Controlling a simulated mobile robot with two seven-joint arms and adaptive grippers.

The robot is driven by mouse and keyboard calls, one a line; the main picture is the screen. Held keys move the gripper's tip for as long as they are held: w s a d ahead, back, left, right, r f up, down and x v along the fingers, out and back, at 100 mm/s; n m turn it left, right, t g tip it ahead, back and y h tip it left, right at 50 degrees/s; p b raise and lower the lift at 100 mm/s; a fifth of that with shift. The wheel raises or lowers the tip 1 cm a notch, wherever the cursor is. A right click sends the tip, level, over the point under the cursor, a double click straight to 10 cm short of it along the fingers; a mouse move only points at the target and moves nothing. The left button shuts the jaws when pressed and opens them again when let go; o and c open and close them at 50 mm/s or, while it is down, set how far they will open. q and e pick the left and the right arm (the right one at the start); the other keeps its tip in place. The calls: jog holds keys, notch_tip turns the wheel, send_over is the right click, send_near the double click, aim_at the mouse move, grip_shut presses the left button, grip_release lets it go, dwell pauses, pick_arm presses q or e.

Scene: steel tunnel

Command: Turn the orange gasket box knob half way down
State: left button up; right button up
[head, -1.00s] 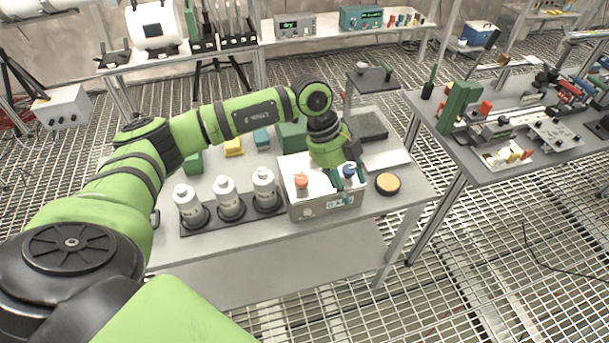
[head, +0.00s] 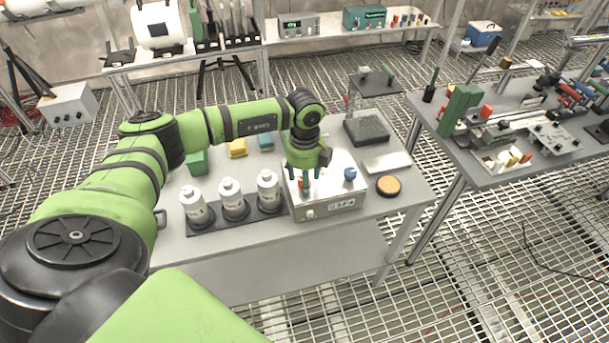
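The box (head: 332,205) is a pale box with a light top, standing at the front of the near table. Its orange knob (head: 304,184) is on the left of the top and is partly hidden by my fingers. A blue knob (head: 350,174) is on the right of the top, clear of the gripper. My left gripper (head: 306,181) points down at the orange knob, with its dark teal fingertips right at it. The view is too small to tell whether the fingers touch or grip the knob. My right gripper is not in view.
Several white bottles (head: 233,198) stand in a dark rack just left of the box. An orange-topped round dish (head: 388,185) and a white slab (head: 386,162) lie to its right. A dark block (head: 366,128) is behind. A side table (head: 480,170) with tools stands right.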

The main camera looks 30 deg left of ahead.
pick_arm(q)
jog(key=c, duration=1.1)
jog(key=shift+c, duration=0.2)
